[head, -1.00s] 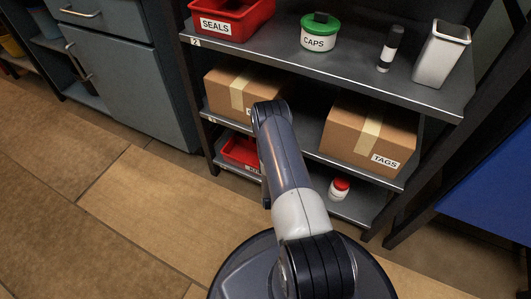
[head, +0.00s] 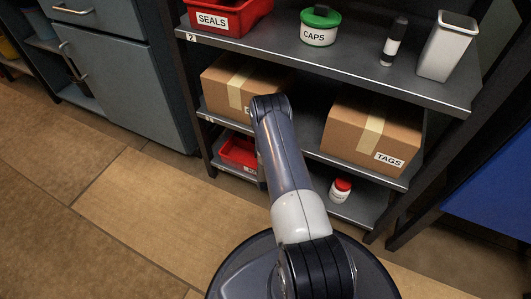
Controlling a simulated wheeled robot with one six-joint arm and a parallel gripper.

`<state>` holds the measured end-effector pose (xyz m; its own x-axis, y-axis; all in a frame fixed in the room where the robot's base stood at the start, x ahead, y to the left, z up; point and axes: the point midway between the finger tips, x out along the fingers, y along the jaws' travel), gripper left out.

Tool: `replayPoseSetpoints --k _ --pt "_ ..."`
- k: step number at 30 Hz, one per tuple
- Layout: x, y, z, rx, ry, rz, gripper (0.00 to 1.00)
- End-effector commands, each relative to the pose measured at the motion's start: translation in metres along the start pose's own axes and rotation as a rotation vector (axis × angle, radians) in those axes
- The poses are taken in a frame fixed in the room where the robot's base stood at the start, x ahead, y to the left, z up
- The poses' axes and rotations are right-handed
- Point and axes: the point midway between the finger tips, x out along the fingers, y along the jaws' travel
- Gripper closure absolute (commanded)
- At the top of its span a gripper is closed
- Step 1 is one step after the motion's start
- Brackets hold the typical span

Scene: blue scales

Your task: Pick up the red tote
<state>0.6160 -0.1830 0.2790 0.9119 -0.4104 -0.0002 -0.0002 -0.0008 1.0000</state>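A red tote (head: 224,17) with a "SEALS" label stands at the left of the upper shelf, cut off by the top edge of the picture. Another red tote (head: 238,152) sits at the left of the bottom shelf, in shadow. Its label is too small to read, and my arm is in front of its right side. My arm reaches forward from the bottom middle toward the shelves. My gripper does not show, so I cannot tell its state or its distance from either tote.
The upper shelf also holds a green-lidded "CAPS" tub (head: 320,27), a dark bottle (head: 394,42) and a white bin (head: 446,45). Two cardboard boxes, one (head: 228,85) left and one (head: 370,135) right, fill the middle shelf. A red-capped jar (head: 340,190) stands low. Floor at left is clear.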

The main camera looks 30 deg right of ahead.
Motion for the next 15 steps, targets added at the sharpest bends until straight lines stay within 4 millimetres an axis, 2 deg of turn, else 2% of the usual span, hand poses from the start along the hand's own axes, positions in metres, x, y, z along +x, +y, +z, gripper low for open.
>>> replayPoseSetpoints --k 2,12,15 --pt "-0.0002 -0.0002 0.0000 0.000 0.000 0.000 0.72" --pt "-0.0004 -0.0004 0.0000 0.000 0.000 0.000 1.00" --pt "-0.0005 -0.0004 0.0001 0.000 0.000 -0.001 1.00"
